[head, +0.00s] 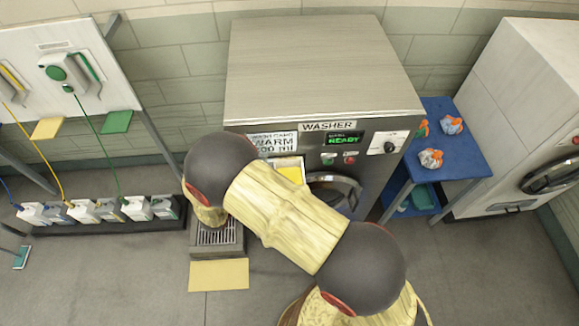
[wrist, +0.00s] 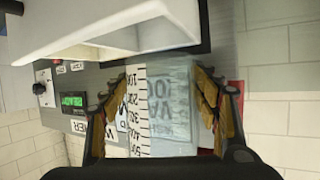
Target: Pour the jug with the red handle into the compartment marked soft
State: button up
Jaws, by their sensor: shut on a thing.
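My gripper (wrist: 163,82) is shut on a clear jug (wrist: 172,118) with a black-marked white scale strip, in the wrist view. A finger lies on each side of it. A small red patch shows beside the right finger; I cannot tell if it is the handle. A large white open trough, apparently the washer's drawer (wrist: 110,28), lies close beyond the jug. In the head view the pulled-out drawer (head: 290,170) shows a yellow part beside my arm, which hides the jug and gripper. The soft mark is not readable, and the jug's contents are unclear.
The washer (head: 310,75) has a READY display, a dial and a card reading WARM. A blue table (head: 455,150) with crumpled cloths stands right. Several pale containers (head: 100,210) line a rack at left. A grated stand (head: 217,238) sits below my arm.

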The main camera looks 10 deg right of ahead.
jog(key=shift+r, duration=0.1)
dwell(0.3)
jog(key=shift+r+p, duration=0.95)
jog(key=shift+r, duration=0.6)
jog(key=shift+f, duration=0.1)
